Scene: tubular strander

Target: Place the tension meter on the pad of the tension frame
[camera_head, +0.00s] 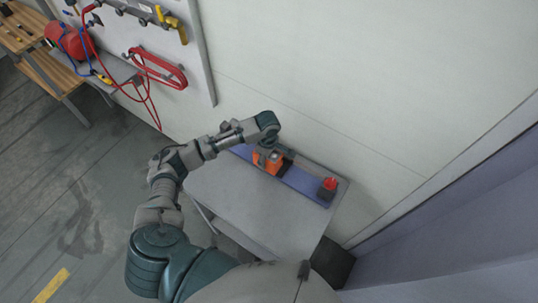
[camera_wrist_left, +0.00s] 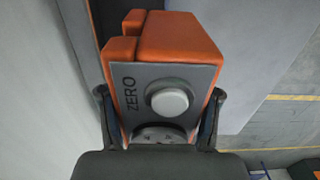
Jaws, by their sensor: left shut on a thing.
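The tension meter (camera_head: 267,161) is an orange block at the tip of my left arm in the head view. In the left wrist view the meter (camera_wrist_left: 178,42) fills the middle, with a grey face marked ZERO and a round pale button. My left gripper (camera_wrist_left: 160,118) is shut on it, one finger on each side. A long blue bar (camera_head: 301,181), apparently the tension frame, lies along the table's back edge. The meter is over or at this bar; whether it touches cannot be told. The pad is not clearly visible. My right gripper is out of view.
The grey table (camera_head: 245,205) has a bare top in front of the bar. A red knob-like part (camera_head: 328,186) stands at the bar's right end. The wall is close behind. A tool board with a red looped strap (camera_head: 157,70) hangs at upper left.

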